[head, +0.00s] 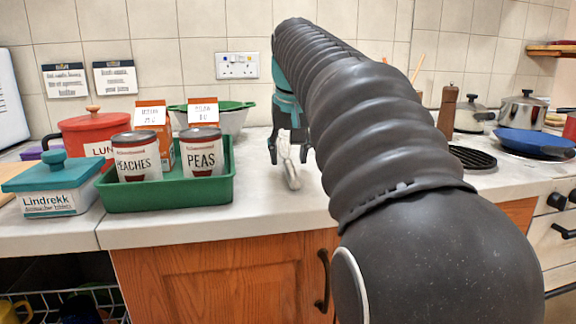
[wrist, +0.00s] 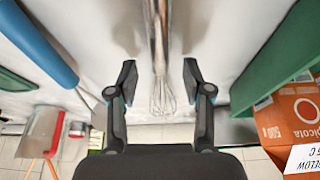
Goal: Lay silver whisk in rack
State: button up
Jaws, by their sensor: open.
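The silver whisk (head: 292,177) lies on the light countertop, right of the green tray. In the wrist view the whisk (wrist: 158,50) runs lengthwise, with its wire loops toward the bottom. My gripper (head: 290,150) is open and pointed down over the whisk. In the wrist view the whisk lies between the open fingers (wrist: 158,80); I cannot tell the exact height gap. A white wire rack (head: 45,298) shows below the counter at the lower left, with a yellow mug and dark items in it. Much of it is cut off by the picture edge.
The green tray (head: 170,196) holds two cans and stands left of my gripper. A teal-lidded box (head: 50,203) and a red pot (head: 92,132) stand farther left. A blue pan (head: 535,142) is on the hob at right. A wooden cupboard door (head: 225,275) is below the counter.

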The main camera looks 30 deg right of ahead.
jog(key=shift+x, duration=0.95)
grip_shut()
jog(key=shift+r, duration=0.1)
jog(key=shift+r, duration=0.4)
notch_tip(320, 180, up, 3)
jog(key=shift+r+p, duration=0.25)
jog(key=shift+p, duration=0.25)
jog(key=s+d+r, duration=0.2)
jog(key=d+r, duration=0.4)
jog(key=d, duration=0.5)
jog(key=shift+s+d+r, duration=0.15)
jog(key=shift+s+r, duration=0.15)
jog(key=shift+s, duration=0.05)
